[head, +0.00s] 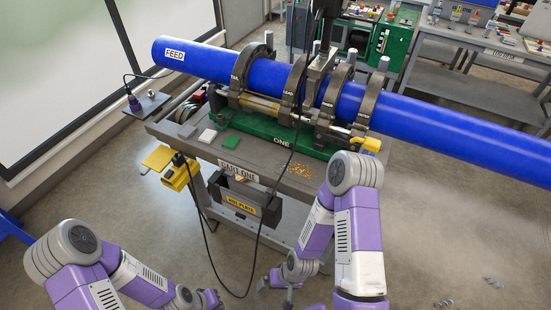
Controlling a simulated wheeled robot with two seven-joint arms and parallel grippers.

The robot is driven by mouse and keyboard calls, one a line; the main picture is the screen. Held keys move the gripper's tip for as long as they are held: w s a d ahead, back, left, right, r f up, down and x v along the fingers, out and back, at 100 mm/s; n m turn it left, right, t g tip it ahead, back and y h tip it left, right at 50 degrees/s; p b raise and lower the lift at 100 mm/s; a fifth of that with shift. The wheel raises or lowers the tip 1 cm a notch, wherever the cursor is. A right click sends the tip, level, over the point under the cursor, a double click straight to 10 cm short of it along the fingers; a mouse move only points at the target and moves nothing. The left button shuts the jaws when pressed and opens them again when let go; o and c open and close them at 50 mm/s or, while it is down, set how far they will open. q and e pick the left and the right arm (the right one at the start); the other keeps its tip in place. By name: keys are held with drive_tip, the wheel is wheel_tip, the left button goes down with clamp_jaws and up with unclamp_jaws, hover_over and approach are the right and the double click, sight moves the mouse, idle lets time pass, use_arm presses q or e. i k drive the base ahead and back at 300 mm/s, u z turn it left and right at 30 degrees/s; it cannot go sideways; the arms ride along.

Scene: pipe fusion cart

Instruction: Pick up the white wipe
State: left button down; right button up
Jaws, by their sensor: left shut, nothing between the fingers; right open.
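The white wipe (208,135) lies flat on the grey cart top, at the left end of the green machine base, beside a green pad (231,142). My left gripper (213,299) is low at the bottom of the head view, well below and apart from the wipe; it is shut and empty. My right gripper (275,290) is open and empty, low in front of the cart and also far from the wipe. Both grippers are small in the picture.
A long blue pipe (445,118) is clamped above the cart (300,183). A black hot plate holder (243,205) hangs on the cart's front, with a yellow device (179,176) and a cable to its left. Brown shavings (268,172) lie on the cart top. A grey bench (485,48) stands at the back right.

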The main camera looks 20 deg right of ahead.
sight(209, 135)
drive_tip(key=u, duration=0.9)
drive_tip(key=i, duration=1.4)
drive_tip(key=z, duration=0.6)
